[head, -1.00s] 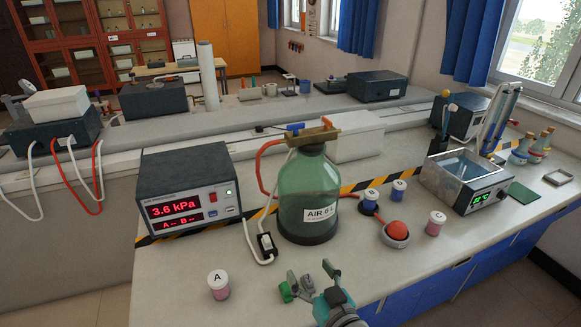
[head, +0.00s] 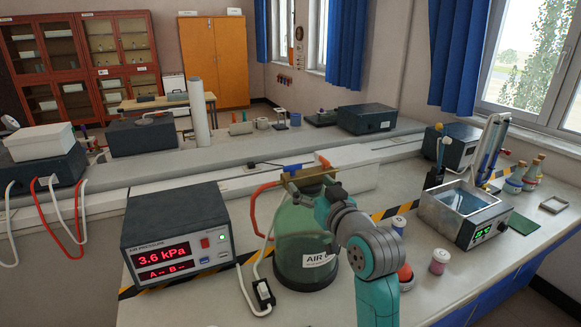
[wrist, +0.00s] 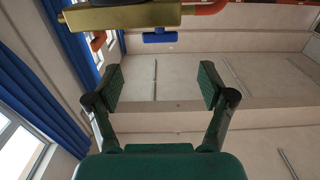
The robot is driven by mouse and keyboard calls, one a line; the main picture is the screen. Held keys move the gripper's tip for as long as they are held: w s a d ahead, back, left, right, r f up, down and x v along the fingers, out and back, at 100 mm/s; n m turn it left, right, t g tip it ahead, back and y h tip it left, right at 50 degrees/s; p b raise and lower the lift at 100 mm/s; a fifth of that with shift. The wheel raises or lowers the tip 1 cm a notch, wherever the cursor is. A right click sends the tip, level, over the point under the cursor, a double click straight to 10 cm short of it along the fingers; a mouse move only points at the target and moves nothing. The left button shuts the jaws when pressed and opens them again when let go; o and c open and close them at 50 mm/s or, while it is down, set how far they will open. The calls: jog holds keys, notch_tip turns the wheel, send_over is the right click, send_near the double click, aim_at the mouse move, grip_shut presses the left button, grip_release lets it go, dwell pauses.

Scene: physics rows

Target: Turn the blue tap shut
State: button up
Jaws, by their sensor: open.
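The blue tap (head: 292,168) sits on the brass fitting (head: 310,177) on top of the green glass jar (head: 296,240). In the wrist view the blue tap (wrist: 159,37) shows as a short crossbar on a stem below the brass fitting (wrist: 125,18). My gripper (wrist: 161,87) is open and empty, and the tap appears above the gap between its fingers, apart from them. An orange tap (head: 325,160) is on the right of the fitting.
The pressure meter (head: 178,232) reads 3.6 kPa left of the jar. A water bath (head: 465,213) stands to the right.

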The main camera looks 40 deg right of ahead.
aim_at(293, 168)
jog(key=x, duration=1)
jog(key=shift+w+f, duration=0.1)
jog(key=shift+w, duration=0.15)
jog(key=c, duration=1.2)
